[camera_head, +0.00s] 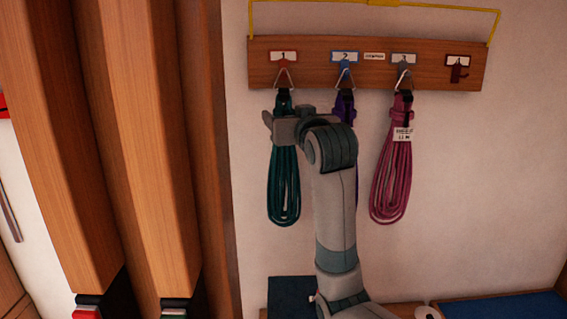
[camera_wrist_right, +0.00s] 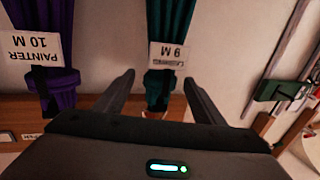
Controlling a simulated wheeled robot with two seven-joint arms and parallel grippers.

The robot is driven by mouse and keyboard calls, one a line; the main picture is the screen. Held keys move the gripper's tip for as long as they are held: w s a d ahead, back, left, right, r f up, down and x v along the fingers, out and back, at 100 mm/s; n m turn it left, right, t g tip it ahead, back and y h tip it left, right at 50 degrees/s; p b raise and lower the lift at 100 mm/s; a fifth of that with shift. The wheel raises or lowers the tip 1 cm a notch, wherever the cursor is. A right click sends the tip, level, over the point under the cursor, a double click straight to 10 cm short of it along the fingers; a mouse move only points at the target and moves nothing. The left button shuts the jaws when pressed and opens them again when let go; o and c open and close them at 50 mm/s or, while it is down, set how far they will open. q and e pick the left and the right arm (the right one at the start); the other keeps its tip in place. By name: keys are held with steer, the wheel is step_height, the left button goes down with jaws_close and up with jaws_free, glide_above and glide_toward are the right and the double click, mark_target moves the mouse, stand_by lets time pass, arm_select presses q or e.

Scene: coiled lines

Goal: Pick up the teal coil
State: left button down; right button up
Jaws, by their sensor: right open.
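The teal coil (camera_head: 284,190) hangs from the hook under plate 1 on the wooden wall rail. Its upper part is partly hidden by my right gripper (camera_head: 283,118) in the head view. In the right wrist view, which is upside down, the teal coil (camera_wrist_right: 158,88) with its white 9 M label lies between the two spread fingers of my right gripper (camera_wrist_right: 160,82). The jaws are open, with a gap visible on both sides of the coil. I cannot tell whether a finger touches it. My left gripper is out of view.
A purple coil (camera_head: 343,105) hangs at hook 2, mostly behind my right arm. A magenta coil (camera_head: 392,175) hangs at hook 3. The fourth hook (camera_head: 457,72) is bare. A blue mat (camera_head: 500,309) lies below right.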

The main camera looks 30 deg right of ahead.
steer(key=shift+c, duration=0.3)
steer(key=c, duration=1.5)
steer(key=shift+r, duration=0.1)
jaws_close()
